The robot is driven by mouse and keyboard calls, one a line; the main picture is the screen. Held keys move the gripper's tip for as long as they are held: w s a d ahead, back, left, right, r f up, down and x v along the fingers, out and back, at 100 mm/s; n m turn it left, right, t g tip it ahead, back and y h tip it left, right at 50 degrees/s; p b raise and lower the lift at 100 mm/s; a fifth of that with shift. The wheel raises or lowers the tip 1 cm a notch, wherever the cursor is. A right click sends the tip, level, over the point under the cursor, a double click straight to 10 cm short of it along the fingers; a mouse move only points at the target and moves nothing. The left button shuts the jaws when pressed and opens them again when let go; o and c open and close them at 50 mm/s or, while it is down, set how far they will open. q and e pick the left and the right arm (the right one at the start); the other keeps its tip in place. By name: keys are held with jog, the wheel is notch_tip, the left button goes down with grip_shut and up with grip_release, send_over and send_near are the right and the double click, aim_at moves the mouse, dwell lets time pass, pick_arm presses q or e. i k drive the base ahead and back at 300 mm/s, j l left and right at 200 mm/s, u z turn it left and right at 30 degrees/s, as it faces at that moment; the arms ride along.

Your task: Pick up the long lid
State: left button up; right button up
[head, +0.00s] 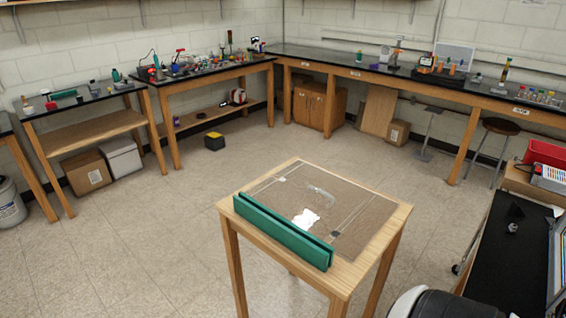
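A long green piece (283,234) lies along the near left edge of the small wooden table (388,233). It looks like the long lid, though I cannot be sure. A dark lengthwise gap runs along its top, so I cannot tell whether it is one channel or two strips side by side. Neither my left nor my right gripper shows in the head view, and nothing is touching the green piece.
A brown mat (352,205) with pale strips and a bright glare patch covers much of the tabletop. Open floor surrounds the table. A black bench (500,262) stands close on the right, with a red bin (545,153) behind it. Cluttered workbenches line the walls.

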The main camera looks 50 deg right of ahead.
aim_at(324, 204)
jog(key=i+z, duration=0.25)
jog(key=i, duration=0.2)
jog(key=i+j+z, duration=0.2)
jog(key=i, duration=0.2)
jog(key=i+j+z, duration=0.25)
jog(key=i, duration=0.2)
jog(key=l, duration=0.1)
